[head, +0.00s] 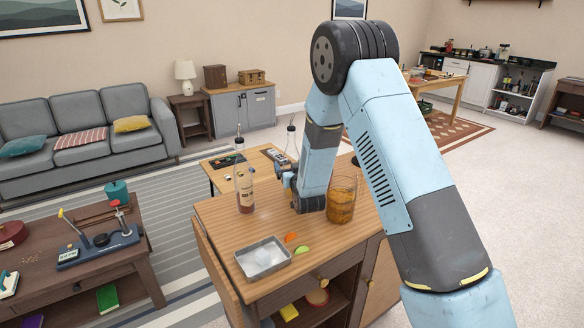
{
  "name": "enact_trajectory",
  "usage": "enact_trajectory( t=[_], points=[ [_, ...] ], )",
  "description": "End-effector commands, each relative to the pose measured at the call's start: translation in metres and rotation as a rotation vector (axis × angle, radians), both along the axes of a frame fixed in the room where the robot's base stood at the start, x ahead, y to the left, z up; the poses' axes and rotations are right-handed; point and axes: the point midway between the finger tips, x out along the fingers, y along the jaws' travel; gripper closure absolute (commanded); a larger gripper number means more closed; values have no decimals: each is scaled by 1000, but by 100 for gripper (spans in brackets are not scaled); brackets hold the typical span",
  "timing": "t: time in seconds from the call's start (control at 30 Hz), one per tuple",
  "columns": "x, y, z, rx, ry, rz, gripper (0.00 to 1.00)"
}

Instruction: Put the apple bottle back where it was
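A clear bottle (244,190) with a pourer, a pale label and reddish-brown contents stands upright on the wooden cabinet top (215,212). The label is too small to read, so I cannot tell if it is the apple bottle. A second clear bottle neck with a pourer (291,140) rises just behind my gripper (288,180); its lower part is hidden. My gripper is low over the far side of the cabinet top, right of the labelled bottle. My wrist partly covers its fingers. I cannot tell whether it is shut on the second bottle.
A glass jar with amber contents (342,200) stands close right of my wrist. In front are a metal ice tray (285,262), an orange wedge (290,237) and a green wedge (302,250). A small table (215,178) adjoins behind; a low table (120,262) stands left.

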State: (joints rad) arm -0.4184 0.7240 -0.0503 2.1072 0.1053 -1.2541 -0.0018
Motion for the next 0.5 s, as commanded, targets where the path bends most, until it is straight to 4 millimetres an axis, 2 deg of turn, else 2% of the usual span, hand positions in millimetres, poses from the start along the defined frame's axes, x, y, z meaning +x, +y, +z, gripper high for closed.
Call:
enact_trajectory(
  t=[0.13,0.27,0.5],
  points=[
    [-2,-1,1,0,0,0,7],
    [-15,-5,1,0,1,-1,7],
    [-59,-18,1,-1,2,-1,7]
  ],
)
